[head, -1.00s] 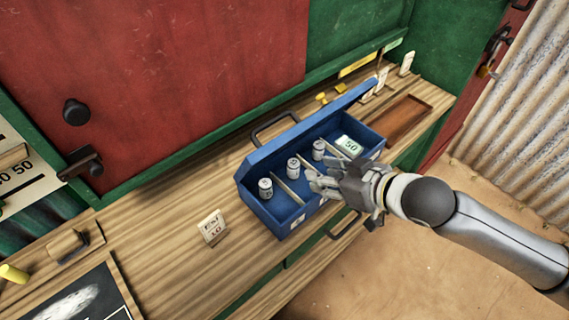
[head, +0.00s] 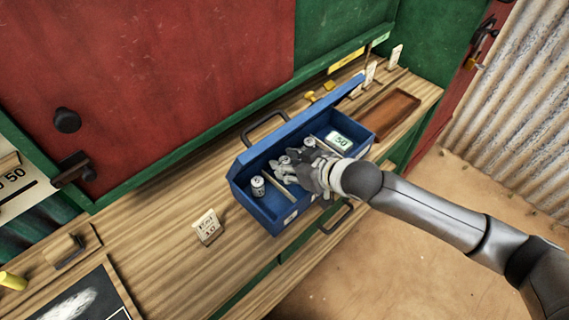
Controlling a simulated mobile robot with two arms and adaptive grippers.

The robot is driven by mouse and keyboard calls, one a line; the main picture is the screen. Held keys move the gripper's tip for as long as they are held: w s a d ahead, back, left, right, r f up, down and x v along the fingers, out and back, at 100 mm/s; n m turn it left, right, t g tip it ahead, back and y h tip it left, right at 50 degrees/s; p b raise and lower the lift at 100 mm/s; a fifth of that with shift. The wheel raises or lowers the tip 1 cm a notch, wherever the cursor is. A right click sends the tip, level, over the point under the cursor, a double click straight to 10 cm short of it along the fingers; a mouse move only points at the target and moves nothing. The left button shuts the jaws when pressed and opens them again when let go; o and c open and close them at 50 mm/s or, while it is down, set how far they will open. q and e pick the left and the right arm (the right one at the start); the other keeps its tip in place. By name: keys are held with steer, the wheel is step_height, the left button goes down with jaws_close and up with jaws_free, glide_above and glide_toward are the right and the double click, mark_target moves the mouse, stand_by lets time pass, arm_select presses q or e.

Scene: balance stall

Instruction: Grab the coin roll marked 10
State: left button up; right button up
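Several small coin rolls stand upright in the blue cash box on the counter. One roll (head: 258,187) stands in the near left compartment, another (head: 284,160) in the compartment beside it, and a third (head: 309,143) further back. Their markings are too small to read, so I cannot tell which is marked 10. My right gripper (head: 284,173) reaches into the blue box (head: 263,213) from the right. Its fingers look spread, close to the middle roll and partly covering it. Whether they touch it is unclear. My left gripper is out of view.
The box's raised lid and black handle (head: 264,127) are behind the rolls. A green note marked 50 (head: 340,140) lies in the far compartment. A small card (head: 208,227) stands left of the box. A brown tray (head: 390,115) is at the right.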

steer(key=shift+w+a+f, duration=0.1)
steer(key=shift+c, duration=0.4)
steer(key=c, duration=0.7)
jaws_close()
